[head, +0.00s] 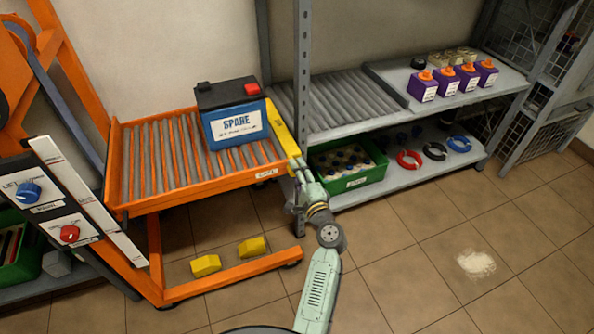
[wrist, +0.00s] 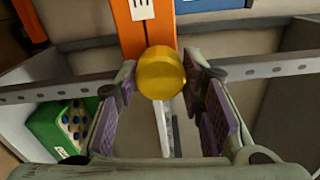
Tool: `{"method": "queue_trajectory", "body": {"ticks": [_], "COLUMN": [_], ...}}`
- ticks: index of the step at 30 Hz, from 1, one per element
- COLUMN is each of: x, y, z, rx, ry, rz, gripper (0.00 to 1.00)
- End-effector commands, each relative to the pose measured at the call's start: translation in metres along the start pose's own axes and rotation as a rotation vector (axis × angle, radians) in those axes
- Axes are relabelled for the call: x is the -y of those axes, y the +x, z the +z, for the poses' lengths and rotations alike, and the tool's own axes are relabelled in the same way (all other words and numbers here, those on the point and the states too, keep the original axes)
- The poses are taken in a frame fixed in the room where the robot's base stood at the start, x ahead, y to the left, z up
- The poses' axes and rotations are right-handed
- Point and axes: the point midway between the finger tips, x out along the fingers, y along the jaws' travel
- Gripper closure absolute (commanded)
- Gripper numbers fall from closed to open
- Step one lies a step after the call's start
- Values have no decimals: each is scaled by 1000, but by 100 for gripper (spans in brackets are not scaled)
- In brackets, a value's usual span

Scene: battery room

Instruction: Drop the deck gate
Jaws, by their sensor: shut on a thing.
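The yellow deck gate (head: 280,128) stands along the right end of the orange roller deck (head: 187,208), between the deck and the grey rack. Its yellow round knob (wrist: 161,73) sits between my gripper's purple finger pads in the wrist view. My gripper (head: 297,166) is at the near end of the gate and is shut on the knob. A blue battery labelled SPARE (head: 233,124), with a black top and a red terminal cap, stands on the rollers just left of the gate. My fingers partly hide the gate's near end in the head view.
The grey rack's roller shelf (head: 335,100) continues right of the gate. A green crate (head: 350,180) with bottles sits below it. A blue knob and a red knob are on the left panel (head: 60,205). Yellow blocks (head: 206,265) lie under the deck.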

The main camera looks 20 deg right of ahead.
Motion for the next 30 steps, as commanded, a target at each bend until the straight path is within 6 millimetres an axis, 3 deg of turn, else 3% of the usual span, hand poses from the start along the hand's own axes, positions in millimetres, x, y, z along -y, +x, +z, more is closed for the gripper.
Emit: {"method": "queue_trajectory", "body": {"ticks": [18,19,27,30], "x": [0,0,0,0], "y": [0,0,0,0], "z": [0,0,0,0], "rx": [-1,-1,0,0], "ry": [44,44,43,42], "rz": [0,0,0,0], "gripper": [92,63,45,44]}}
